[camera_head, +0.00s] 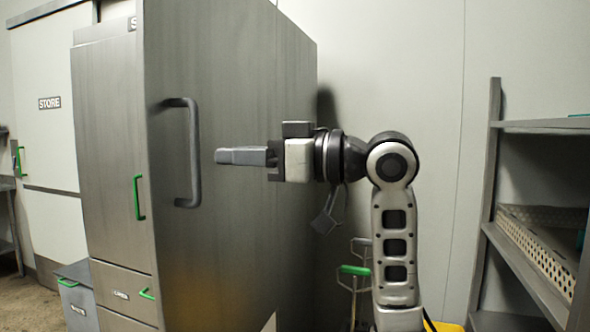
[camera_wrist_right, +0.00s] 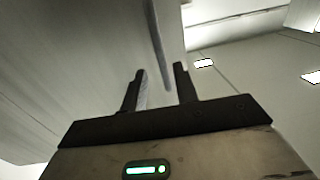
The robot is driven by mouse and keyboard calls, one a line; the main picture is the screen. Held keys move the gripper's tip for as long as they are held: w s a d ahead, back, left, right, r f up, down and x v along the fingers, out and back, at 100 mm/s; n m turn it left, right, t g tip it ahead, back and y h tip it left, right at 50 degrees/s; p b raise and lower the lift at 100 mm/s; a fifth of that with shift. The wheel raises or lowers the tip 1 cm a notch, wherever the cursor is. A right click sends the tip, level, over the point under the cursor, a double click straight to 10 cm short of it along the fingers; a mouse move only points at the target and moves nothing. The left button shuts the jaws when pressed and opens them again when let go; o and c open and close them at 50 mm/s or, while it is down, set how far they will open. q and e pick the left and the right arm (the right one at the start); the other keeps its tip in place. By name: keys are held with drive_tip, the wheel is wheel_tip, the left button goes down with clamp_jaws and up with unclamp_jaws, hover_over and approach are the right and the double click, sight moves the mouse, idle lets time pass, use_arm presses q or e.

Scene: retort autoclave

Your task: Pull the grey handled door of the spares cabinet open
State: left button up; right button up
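The grey handled door (camera_head: 245,85) is a tall, dark metal panel filling the middle of the head view. No open gap shows along its edges. Its grey handle (camera_head: 194,155) is a vertical bar standing out near the left edge. My right gripper (camera_head: 222,156) points left at about the handle's mid-height, its fingertips appearing just right of the bar. In the right wrist view, the two dark fingers (camera_wrist_right: 158,88) are apart, and the handle bar (camera_wrist_right: 157,45) runs down in line with the space between them. Contact is not visible. My left gripper is out of view.
Left of the door is a steel front with a green handle (camera_head: 138,197) and a drawer below. A white STORE door (camera_head: 45,150) stands farther left. A shelf rack (camera_head: 493,170) with a perforated tray (camera_head: 540,245) is on the right. A green-handled item (camera_head: 355,271) stands behind my arm.

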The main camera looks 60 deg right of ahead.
drive_tip(key=b+v, duration=0.2)
drive_tip(key=v, duration=0.6)
drive_tip(key=shift+s, duration=0.2)
drive_tip(key=shift+w+d, duration=0.1)
